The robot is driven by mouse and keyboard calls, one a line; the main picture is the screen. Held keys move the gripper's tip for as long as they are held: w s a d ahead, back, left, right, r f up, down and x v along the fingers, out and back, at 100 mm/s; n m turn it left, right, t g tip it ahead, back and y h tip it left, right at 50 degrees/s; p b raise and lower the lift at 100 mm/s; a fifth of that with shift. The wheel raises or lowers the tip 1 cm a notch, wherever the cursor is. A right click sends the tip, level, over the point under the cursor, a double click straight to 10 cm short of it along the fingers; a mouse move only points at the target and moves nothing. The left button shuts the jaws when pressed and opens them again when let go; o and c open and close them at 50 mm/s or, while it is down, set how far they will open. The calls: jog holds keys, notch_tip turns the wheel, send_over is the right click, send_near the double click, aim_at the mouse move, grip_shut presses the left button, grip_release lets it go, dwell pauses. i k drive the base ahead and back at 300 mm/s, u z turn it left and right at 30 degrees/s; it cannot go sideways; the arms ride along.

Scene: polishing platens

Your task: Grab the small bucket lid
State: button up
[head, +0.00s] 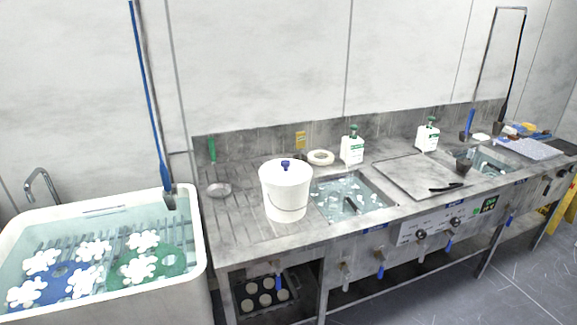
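A small white bucket (286,197) stands upright on the left part of the grey metal counter, just left of a water-filled sink. Its white lid (273,171) sits on top, with a dark blue knob (285,163) in the middle. A thin wire handle hangs across the bucket's front. My gripper does not show in the head view.
A white tub (198,262) of water with white, blue and green pieces stands at the left. The sink (350,198) lies right of the bucket. A white bottle (352,148) and a white ring (320,157) are behind. The counter left of the bucket is mostly clear.

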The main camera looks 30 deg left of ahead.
aim_at(282, 172)
jog(key=z, duration=0.05)
jog(key=i, duration=2.7)
jog(key=u, duration=3)
